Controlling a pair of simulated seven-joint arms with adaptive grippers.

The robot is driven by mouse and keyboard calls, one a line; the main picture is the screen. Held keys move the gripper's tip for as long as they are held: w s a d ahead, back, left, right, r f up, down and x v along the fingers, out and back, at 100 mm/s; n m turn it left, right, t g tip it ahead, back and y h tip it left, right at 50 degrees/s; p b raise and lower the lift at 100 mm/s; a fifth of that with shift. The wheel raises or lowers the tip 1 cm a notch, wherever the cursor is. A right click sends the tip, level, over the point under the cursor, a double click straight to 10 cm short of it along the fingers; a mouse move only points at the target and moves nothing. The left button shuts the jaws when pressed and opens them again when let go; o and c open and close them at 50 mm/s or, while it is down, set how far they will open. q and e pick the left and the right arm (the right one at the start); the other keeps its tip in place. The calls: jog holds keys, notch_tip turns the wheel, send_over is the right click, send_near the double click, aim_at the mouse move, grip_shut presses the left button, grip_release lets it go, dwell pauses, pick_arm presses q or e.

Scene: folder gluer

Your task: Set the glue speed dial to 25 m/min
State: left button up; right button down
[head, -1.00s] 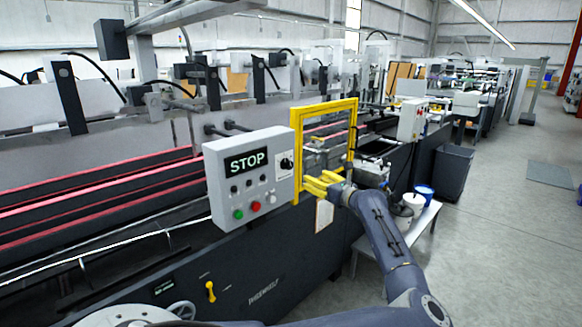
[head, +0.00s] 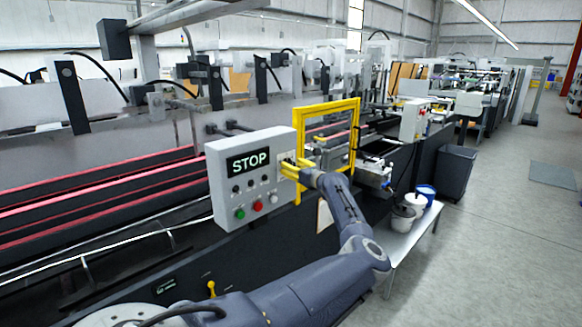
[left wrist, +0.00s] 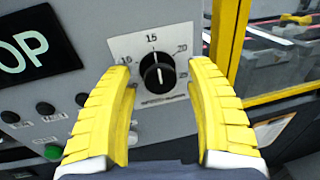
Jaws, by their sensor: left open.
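The glue speed dial (left wrist: 157,72) is a black round knob on a white scale plate of the grey control panel (head: 222,186). In the left wrist view its white pointer mark looks about upright, near 15. A 10 shows at left and a 20 at upper right; the scale's lower right is partly behind a finger. My left gripper (left wrist: 162,76) is open, its yellow fingers on either side of the knob with gaps visible. In the head view the left gripper (head: 289,168) is at the panel's right side and mostly hides the dial. My right gripper is out of view.
The panel's display (head: 248,162) reads STOP, with green (head: 240,214) and red (head: 258,207) buttons and smaller black ones below. A yellow guard frame (head: 327,106) stands just right of the panel. Buckets (head: 416,202) sit on a low bench at right.

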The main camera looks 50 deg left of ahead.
pick_arm(q)
jog(key=shift+a, duration=0.6)
grip_shut()
